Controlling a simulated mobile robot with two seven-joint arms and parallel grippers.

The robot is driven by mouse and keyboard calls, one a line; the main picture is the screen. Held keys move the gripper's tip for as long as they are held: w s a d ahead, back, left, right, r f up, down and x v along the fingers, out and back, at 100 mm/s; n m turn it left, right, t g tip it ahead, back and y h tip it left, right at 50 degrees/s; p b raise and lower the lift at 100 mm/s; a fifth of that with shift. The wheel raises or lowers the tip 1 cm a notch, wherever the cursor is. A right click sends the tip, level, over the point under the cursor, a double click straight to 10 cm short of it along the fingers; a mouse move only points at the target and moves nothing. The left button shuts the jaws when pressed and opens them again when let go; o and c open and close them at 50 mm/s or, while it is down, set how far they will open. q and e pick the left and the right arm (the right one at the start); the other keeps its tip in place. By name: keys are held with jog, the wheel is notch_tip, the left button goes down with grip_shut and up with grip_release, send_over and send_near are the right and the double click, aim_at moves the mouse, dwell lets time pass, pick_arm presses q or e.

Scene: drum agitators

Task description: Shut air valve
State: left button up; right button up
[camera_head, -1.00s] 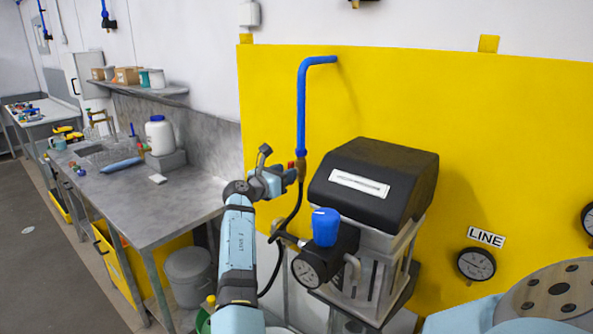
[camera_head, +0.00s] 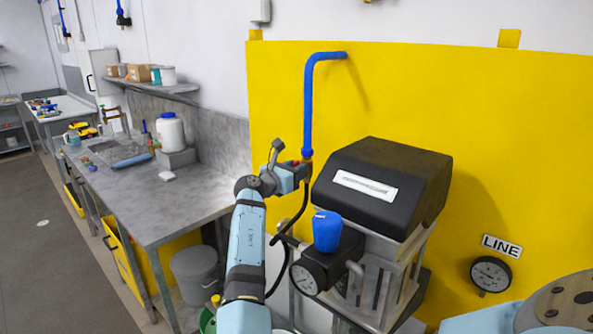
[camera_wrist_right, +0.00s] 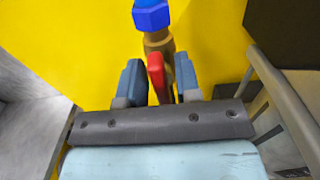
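The air valve hangs at the lower end of a blue pipe (camera_head: 309,110) on the yellow panel. In the right wrist view its brass body (camera_wrist_right: 158,42) sits under a blue fitting (camera_wrist_right: 151,15), and its red lever (camera_wrist_right: 156,78) points toward my gripper. My right gripper (camera_head: 293,172) is at the valve. In the right wrist view its two blue fingers (camera_wrist_right: 158,68) stand on either side of the red lever, with a gap visible on the right side. Contact on the left side cannot be told. My left gripper is not in view.
A black-topped machine (camera_head: 385,190) with a blue knob (camera_head: 326,231) and a gauge (camera_head: 305,280) stands right of the valve. A black hose (camera_head: 286,270) hangs below it. A grey workbench (camera_head: 150,205) is on the left, with a grey bin (camera_head: 195,275) beneath.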

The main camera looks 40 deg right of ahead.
grip_shut()
jog(key=shift+m, duration=0.4)
jog(key=m, duration=0.1)
jog(key=m+b, duration=0.2)
jog(key=m, duration=0.1)
jog(key=shift+s+f, duration=0.2)
jog(key=shift+s, duration=0.05)
jog(key=shift+s+f+m+b, duration=0.1)
jog(key=shift+m+b, duration=1.6)
jog(key=shift+m, duration=0.5)
jog(key=shift+s+f+m+b, duration=0.1)
jog(key=shift+f+m+b, duration=0.05)
jog(key=shift+m+b, duration=1.8)
jog(key=shift+s+f+m+b, duration=0.1)
jog(key=shift+m+b, duration=1.35)
jog(key=shift+m, duration=1)
